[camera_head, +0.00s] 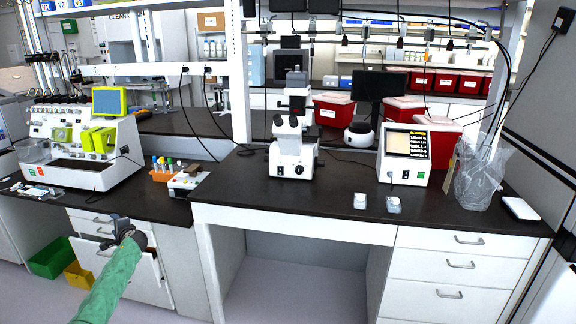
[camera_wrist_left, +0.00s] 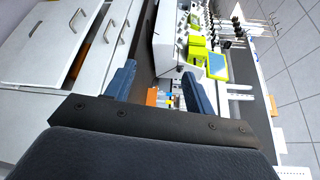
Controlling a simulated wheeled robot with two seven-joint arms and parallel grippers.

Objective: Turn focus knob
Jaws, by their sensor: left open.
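A white microscope (camera_head: 291,150) with dark eyepieces stands on the dark bench near the middle of the head view. A dark round focus knob (camera_head: 299,170) seems to show low on its base, too small to be certain. My left gripper (camera_head: 122,222) is in front of the drawers at the lower left, well to the left of the microscope and below the bench top. Its two blue fingers also show in the left wrist view (camera_wrist_left: 160,90), spread apart with nothing between them. My right gripper is not in view.
The cell processor (camera_head: 85,140) stands on the left bench, with an orange tube rack (camera_head: 163,175) to its right. A white instrument with a screen (camera_head: 405,155) and a clear bag (camera_head: 480,175) stand right of the microscope. The drawer (camera_head: 120,262) near my left gripper is partly open.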

